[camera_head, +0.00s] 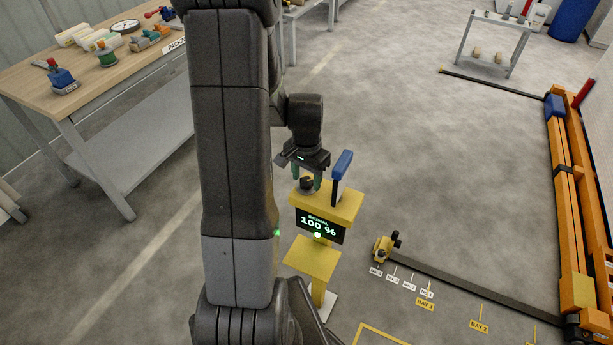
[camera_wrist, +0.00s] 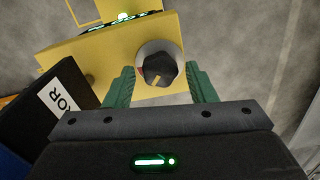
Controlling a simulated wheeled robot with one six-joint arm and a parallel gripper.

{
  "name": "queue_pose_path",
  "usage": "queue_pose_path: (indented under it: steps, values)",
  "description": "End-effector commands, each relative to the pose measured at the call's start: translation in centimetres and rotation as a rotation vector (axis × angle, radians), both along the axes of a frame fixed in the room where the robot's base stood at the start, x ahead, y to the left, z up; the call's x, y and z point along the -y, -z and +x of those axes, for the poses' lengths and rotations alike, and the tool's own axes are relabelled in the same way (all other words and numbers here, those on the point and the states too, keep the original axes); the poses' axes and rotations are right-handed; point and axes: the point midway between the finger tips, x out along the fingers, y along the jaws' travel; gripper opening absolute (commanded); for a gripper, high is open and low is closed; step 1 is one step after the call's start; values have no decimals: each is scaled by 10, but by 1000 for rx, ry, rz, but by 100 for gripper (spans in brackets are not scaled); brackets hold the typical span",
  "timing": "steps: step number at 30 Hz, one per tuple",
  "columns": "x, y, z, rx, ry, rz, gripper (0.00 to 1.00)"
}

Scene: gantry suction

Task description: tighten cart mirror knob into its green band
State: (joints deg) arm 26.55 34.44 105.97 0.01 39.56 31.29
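The black mirror knob (camera_wrist: 163,72) sits on a pale round collar on top of the yellow cart stand (camera_wrist: 100,52). It has a yellow pointer mark, and a small red mark shows at its left side. No green band can be made out around it. My gripper (camera_wrist: 159,67) is open, with one green finger on each side of the knob and visible gaps between. In the head view the knob (camera_head: 307,183) is between the fingers on the stand (camera_head: 337,207).
In the wrist view the dark labelled mirror panel (camera_wrist: 62,112) is close to the left finger. A workbench (camera_head: 100,75) is at left, an orange gantry beam (camera_head: 570,190) at right.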

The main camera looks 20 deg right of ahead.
Motion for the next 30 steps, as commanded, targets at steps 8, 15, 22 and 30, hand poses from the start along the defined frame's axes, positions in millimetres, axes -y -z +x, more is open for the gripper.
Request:
queue_pose_path:
  steps: [8,15,22,30]
  values:
    - [0,0,0,0,-1,0,57]
    - [0,-16,1,3,-1,-1,57]
    - [0,-61,1,6,-1,-3,57]
    - [0,-116,0,4,-1,-2,57]
